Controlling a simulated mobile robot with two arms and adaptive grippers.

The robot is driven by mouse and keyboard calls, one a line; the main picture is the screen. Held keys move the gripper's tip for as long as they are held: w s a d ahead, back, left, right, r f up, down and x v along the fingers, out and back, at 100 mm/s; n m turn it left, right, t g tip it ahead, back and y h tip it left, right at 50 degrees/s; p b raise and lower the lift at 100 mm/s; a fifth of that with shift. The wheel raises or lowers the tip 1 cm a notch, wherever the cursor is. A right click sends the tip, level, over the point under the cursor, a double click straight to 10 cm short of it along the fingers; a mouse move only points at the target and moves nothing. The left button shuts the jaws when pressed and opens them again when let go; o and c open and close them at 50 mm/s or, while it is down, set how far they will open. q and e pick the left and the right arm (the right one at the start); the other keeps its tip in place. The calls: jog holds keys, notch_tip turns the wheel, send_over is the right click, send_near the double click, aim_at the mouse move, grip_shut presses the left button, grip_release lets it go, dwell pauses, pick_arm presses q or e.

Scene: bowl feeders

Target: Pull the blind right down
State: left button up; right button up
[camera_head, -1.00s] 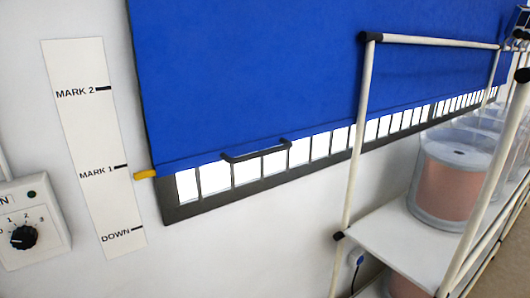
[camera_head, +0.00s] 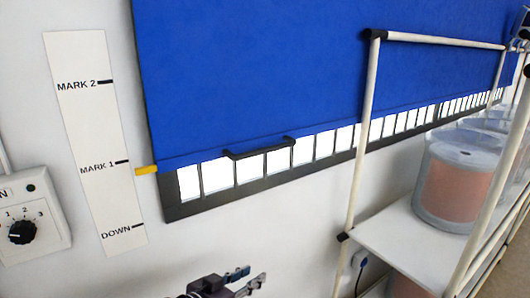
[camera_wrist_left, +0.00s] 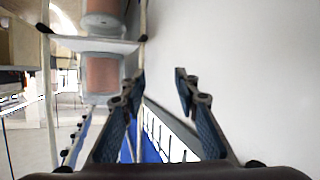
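The blue blind (camera_head: 250,70) covers most of the window. Its bottom edge slopes across the head view, leaving a strip of panes uncovered below. A dark handle (camera_head: 260,148) is fixed on that edge. The yellow pointer (camera_head: 146,170) at its left end sits just below MARK 1 on the white scale (camera_head: 100,150), above DOWN. My left gripper (camera_head: 250,279) is low in the head view, below the handle and apart from it. In the left wrist view its fingers (camera_wrist_left: 160,80) are spread and empty, with some of the blind (camera_wrist_left: 150,152) low between them. My right gripper does not show.
A white-tubed rack (camera_head: 364,130) stands right of the handle, with clear tubs (camera_head: 458,185) on its shelf (camera_head: 405,240). A control box with a black knob (camera_head: 22,232) is on the wall at left.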

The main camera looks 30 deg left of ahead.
pick_arm(q)
jog(key=w+a+r+t+h, duration=0.1)
jog(key=w+a+r+t, duration=0.1)
jog(key=r, duration=0.5)
jog(key=w+a+r+t+h, duration=0.1)
jog(key=w+r+t, duration=0.1)
jog(key=r, duration=0.4)
jog(key=m+t+h, duration=0.2)
jog(key=t+h, duration=0.2)
send_near(265, 151)
jog(key=w+r, duration=0.2)
jog(key=w, duration=0.2)
jog(key=x, duration=0.1)
jog(key=p+x, duration=0.1)
jog(key=x, duration=0.1)
jog(key=p+x, duration=0.1)
jog(key=x, duration=0.1)
jog(key=shift+w+d+f, duration=0.1)
jog(key=shift+d+f, duration=0.15)
jog(key=shift+d, duration=0.05)
jog(key=shift+w+d+r, duration=0.1)
jog(key=shift+w+d, duration=0.1)
jog(key=shift+w, duration=0.3)
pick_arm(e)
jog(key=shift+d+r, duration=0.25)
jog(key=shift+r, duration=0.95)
pick_arm(q)
jog(key=shift+c, duration=0.7)
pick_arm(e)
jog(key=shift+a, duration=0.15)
